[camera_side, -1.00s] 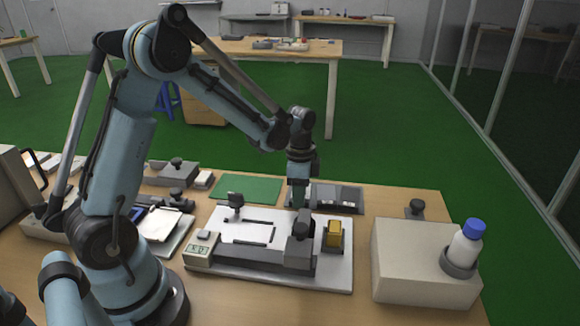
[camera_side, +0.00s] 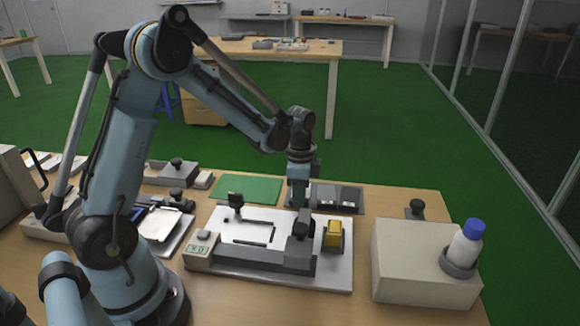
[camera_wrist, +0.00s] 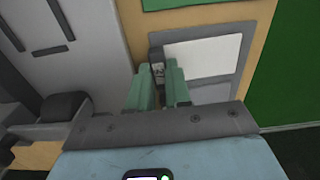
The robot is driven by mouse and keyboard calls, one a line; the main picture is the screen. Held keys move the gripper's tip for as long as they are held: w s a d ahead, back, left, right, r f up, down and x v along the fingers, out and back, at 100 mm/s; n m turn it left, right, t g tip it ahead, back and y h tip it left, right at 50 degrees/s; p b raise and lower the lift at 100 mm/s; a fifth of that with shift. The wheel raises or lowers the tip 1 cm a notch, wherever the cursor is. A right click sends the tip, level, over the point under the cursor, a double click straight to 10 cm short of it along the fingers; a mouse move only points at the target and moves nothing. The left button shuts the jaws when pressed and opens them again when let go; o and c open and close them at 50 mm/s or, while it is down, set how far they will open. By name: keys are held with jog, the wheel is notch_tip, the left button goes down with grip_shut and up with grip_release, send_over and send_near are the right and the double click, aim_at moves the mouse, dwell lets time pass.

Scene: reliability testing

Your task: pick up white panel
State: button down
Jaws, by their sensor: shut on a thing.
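My gripper (camera_side: 298,198) points down behind the white fixture plate, at the left end of the dark grey tray. In the wrist view its two green fingers (camera_wrist: 158,74) are close together, shut on a small grey labelled piece (camera_wrist: 158,71). A flat white panel (camera_wrist: 203,55) lies just right of the fingers, within a grey frame (camera_wrist: 242,52). I cannot tell whether the gripped piece is part of this panel. In the side view the fingertips and the gripped piece are hard to make out.
A green mat (camera_side: 246,189) lies left of the gripper. A beige box (camera_side: 410,265) holds a blue-capped bottle (camera_side: 465,243) at the right. Bare wood shows around the grey tray (camera_side: 350,211).

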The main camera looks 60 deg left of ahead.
jog(key=shift+r, duration=2.4)
